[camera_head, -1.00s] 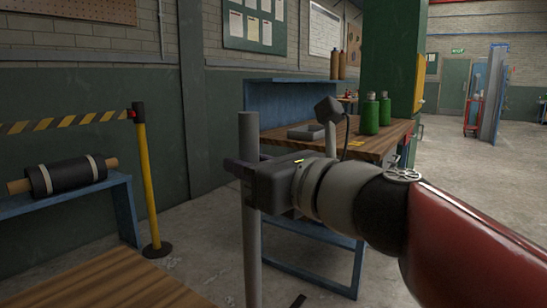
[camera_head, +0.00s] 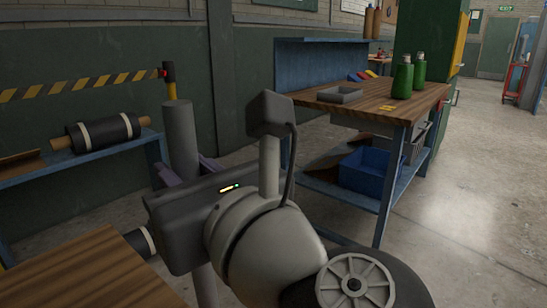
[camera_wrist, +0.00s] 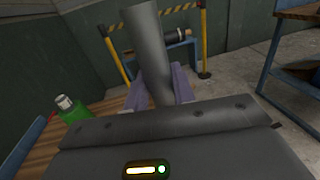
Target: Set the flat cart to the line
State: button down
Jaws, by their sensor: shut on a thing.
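My gripper (camera_head: 190,175) is shut on an upright grey post (camera_head: 180,135), its fingers on either side of it. The post also shows in the wrist view (camera_wrist: 148,50), where it leans in the picture, with the purple-grey fingers (camera_wrist: 168,88) around it. The post runs down below my gripper, and its foot is out of view. I cannot tell whether it is the flat cart's handle. A wooden top (camera_head: 85,270) is at the lower left; I cannot tell whether it belongs to the cart. No floor line shows clearly.
A workbench (camera_head: 375,105) with green bottles (camera_head: 402,78) and a grey tray (camera_head: 339,95) stands at the right, a blue bin (camera_head: 368,170) below. A blue rack (camera_head: 85,165) holds a dark roll (camera_head: 103,133) by a striped barrier (camera_head: 80,88). Floor is open at right.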

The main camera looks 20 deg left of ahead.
jog(key=shift+s+a, duration=0.15)
jog(key=shift+s, duration=0.1)
jog(key=c, duration=1.2)
grip_release()
jog(key=p+v, duration=0.2)
jog(key=v, duration=0.4)
jog(key=shift+s+d+r, duration=0.15)
jog(key=shift+d, duration=0.15)
jog(key=shift+s+d, duration=0.3)
jog(key=shift+d, duration=0.2)
jog(key=shift+w+f, duration=0.1)
jog(key=shift+f, duration=0.1)
